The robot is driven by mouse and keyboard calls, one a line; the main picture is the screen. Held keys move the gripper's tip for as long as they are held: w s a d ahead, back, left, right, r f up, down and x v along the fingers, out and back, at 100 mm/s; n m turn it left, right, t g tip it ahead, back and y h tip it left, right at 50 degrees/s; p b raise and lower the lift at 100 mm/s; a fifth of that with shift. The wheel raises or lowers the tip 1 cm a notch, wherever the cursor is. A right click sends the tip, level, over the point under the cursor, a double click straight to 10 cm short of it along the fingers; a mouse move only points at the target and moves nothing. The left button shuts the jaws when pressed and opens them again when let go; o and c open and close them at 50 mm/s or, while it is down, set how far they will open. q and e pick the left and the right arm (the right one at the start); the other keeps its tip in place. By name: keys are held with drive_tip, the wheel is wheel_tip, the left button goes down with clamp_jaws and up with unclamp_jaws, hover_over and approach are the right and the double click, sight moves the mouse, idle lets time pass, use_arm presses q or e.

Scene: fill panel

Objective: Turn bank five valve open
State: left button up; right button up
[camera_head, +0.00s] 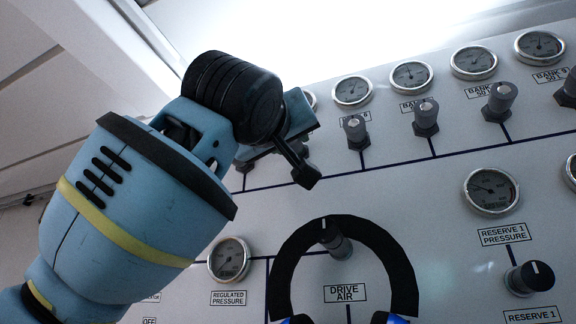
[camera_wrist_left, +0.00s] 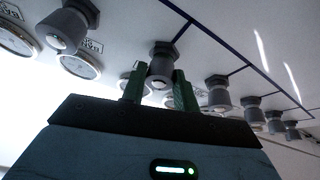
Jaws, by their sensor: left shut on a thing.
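My left gripper (camera_head: 298,165) reaches in from the left to the upper valve row on the white panel. In the left wrist view its two green fingers (camera_wrist_left: 158,85) stand on either side of a grey valve knob (camera_wrist_left: 162,66) and are shut on it. In the head view the gripper mostly hides this knob and its label, so I cannot read which bank it is. Its handle angle is not clear.
Neighbouring grey valve knobs (camera_head: 356,132) and (camera_head: 426,117) stick out to the right, with round gauges (camera_head: 352,90) above them. Below are the drive air knob (camera_head: 336,243), the regulated pressure gauge (camera_head: 229,259) and the reserve 1 knob (camera_head: 530,278).

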use_arm(q)
drive_tip(key=shift+n+y, duration=0.4)
drive_tip(key=shift+n, duration=0.2)
drive_tip(key=o, duration=1)
drive_tip(key=shift+s, duration=0.1)
drive_tip(key=shift+v, duration=3.85)
